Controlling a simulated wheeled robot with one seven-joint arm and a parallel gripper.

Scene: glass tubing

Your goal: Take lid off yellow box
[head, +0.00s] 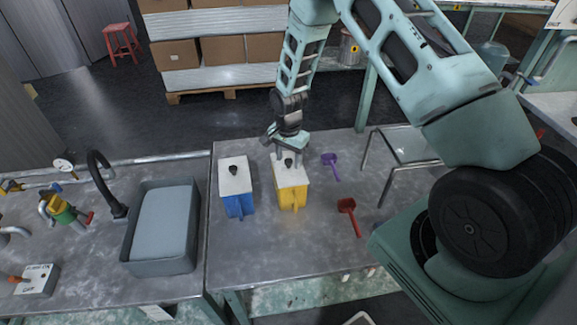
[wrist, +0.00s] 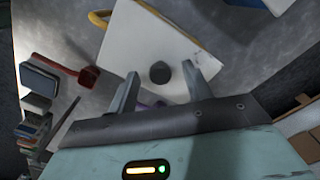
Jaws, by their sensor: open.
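The yellow box (head: 292,198) stands on the metal table, with its white lid (head: 291,175) on top. The lid has a dark round knob (head: 288,162) in its middle. In the wrist view the lid (wrist: 145,45) fills the upper middle, and its knob (wrist: 160,73) lies between the finger tips. My gripper (head: 286,150) is above the lid in the head view. In the wrist view my gripper (wrist: 161,75) is open, one finger on each side of the knob, with gaps between. I cannot tell how far the fingers are above the lid.
A blue box (head: 240,204) with a white lid stands just left of the yellow box. A purple scoop (head: 331,163) and a red scoop (head: 348,212) lie to the right. A glass-topped stand (head: 408,145) is further right. A grey sink (head: 164,225) is at left.

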